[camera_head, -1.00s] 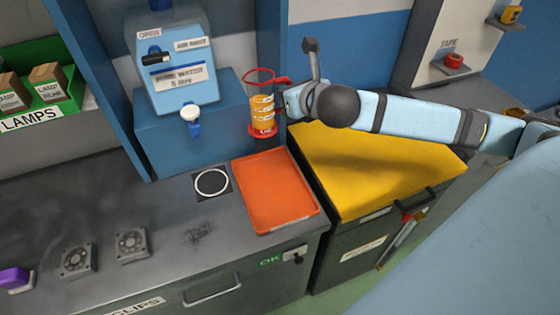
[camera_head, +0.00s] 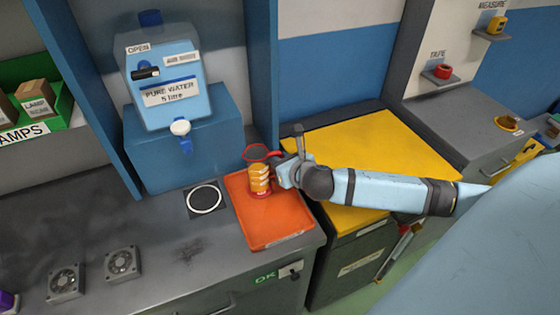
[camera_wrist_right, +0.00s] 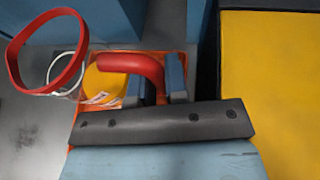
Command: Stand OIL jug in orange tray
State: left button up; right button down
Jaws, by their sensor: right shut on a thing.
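The OIL jug (camera_head: 259,180) is clear with amber contents, a red rim, a red base and a red handle. It looks upright over the back part of the orange tray (camera_head: 272,231); I cannot tell whether its base touches the tray. My right gripper (camera_head: 281,170) comes from the right and is shut on the jug's handle. In the right wrist view the red handle (camera_wrist_right: 130,64) runs between the fingers of the gripper (camera_wrist_right: 159,88), and the jug's red rim (camera_wrist_right: 47,50) shows at the left. My left gripper is not in view.
A blue water dispenser (camera_head: 165,80) stands on a blue block (camera_head: 185,135) behind the tray. A white ring (camera_head: 204,199) lies left of the tray. A yellow worktop (camera_head: 380,150) is to the right. Two fans (camera_head: 122,263) (camera_head: 66,282) lie front left.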

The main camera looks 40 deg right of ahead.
jog(key=shift+f, duration=0.1)
jog(key=c, duration=1.1)
grip_release()
jog(key=shift+c, duration=0.2)
jog(key=shift+s+r, duration=0.15)
jog(key=shift+r, duration=0.05)
jog(key=v, duration=1.1)
jog(key=shift+s, duration=0.35)
